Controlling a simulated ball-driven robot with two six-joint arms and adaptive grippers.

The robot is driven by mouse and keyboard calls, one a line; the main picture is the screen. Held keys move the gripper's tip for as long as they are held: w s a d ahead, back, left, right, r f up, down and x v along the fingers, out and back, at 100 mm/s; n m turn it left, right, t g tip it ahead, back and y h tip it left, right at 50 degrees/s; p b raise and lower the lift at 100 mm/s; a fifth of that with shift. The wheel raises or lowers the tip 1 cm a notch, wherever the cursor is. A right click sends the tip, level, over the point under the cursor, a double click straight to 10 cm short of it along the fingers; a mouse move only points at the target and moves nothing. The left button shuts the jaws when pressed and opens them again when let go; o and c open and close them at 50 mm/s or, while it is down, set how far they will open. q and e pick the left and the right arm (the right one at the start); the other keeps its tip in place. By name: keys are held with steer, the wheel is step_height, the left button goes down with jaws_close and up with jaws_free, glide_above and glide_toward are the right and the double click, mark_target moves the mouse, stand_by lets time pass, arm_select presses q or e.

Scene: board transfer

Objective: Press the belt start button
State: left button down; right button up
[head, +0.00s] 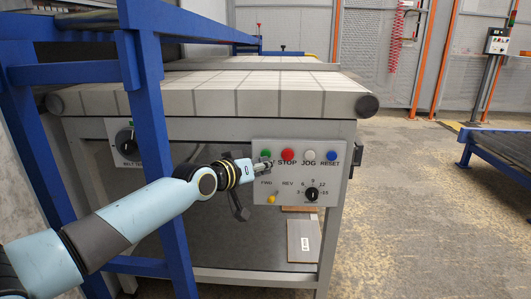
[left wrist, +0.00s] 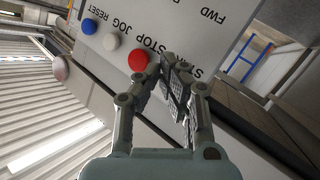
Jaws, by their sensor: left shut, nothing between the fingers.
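The control panel (head: 297,194) is a white plate on the front of the belt conveyor. Its top row has a green button (head: 265,153) at the left, then a red STOP button (head: 288,154), a white JOG button (head: 309,155) and a blue RESET button (head: 331,155). My left gripper (head: 266,164) is shut and empty, its tips just below the green button and over its label. I cannot tell whether they touch. In the left wrist view the gripper (left wrist: 172,66) hides the green button; the red button (left wrist: 138,60) shows beside the fingers.
The belt (head: 210,97) runs above. A blue frame (head: 150,110) stands left, close to my left arm. Open floor lies right.

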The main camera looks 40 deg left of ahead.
arm_select(q)
steer(key=s+d+p, duration=0.1)
steer(key=s+p, duration=0.1)
steer(key=s, duration=0.1)
steer(key=s+d+p, duration=0.1)
steer(key=shift+s+d, duration=0.25)
steer(key=shift+d, duration=0.1)
arm_select(e)
steer(key=w+r, duration=0.2)
steer(key=r, duration=0.1)
steer(key=shift+w+r, duration=0.1)
steer(key=shift+r, duration=0.1)
stand_by(0.5)
